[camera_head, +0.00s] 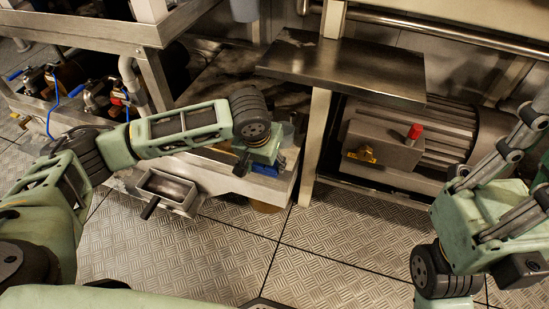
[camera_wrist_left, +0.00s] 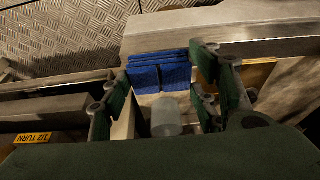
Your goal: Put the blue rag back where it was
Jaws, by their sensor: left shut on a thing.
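The blue rag (camera_head: 266,168) shows just past my left gripper (camera_head: 262,152), at the front of a pale metal ledge (camera_head: 235,180). In the left wrist view the rag (camera_wrist_left: 160,73) is a folded, layered blue piece between the fingers of my left gripper (camera_wrist_left: 163,78), which is shut on it. It lies close against the ledge's pale edge bar (camera_wrist_left: 230,30). Whether it rests on the bar cannot be told. My wrist hides part of the rag in the head view. My right arm shows at the right, but its gripper is out of view.
An open metal box (camera_head: 168,187) with a dark handle juts out left of the gripper. A metal shelf (camera_head: 345,68) overhangs to the right, above a motor with a red knob (camera_head: 415,131). A whitish cylinder (camera_wrist_left: 166,117) stands near the fingers. The tread-plate floor (camera_head: 230,250) is clear.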

